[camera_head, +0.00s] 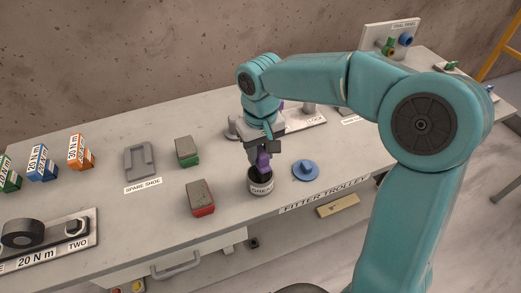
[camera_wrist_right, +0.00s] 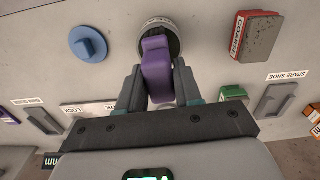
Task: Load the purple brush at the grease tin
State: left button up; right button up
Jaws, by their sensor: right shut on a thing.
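The purple brush (camera_head: 263,160) is held in my right gripper (camera_head: 265,148), which points down over the grease tin (camera_head: 262,184). The tin is a small round can with a pale label, standing open near the front edge of the slab. The brush's lower end is at the tin's mouth; its tip is hidden, so I cannot tell how deep it reaches. In the right wrist view the brush (camera_wrist_right: 157,68) lies between the two fingers, with the tin (camera_wrist_right: 168,28) just beyond. A blue lid (camera_head: 306,169) lies beside the tin. My left gripper is out of view.
A red-based block (camera_head: 201,197) and a green-based block (camera_head: 188,151) stand left of the tin. A grey spare shoe (camera_head: 140,160) and several labelled boxes (camera_head: 80,150) lie farther left. A torque fixture (camera_head: 50,240) sits front left. An oval panel (camera_head: 391,38) stands back right.

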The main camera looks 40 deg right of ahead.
jog(key=shift+f+b, duration=0.4)
jog(key=shift+f, duration=0.2)
dwell(1.4)
notch_tip(320, 180, up, 7)
jog(key=p, duration=0.6)
jog(key=shift+r, duration=0.1)
dwell(0.6)
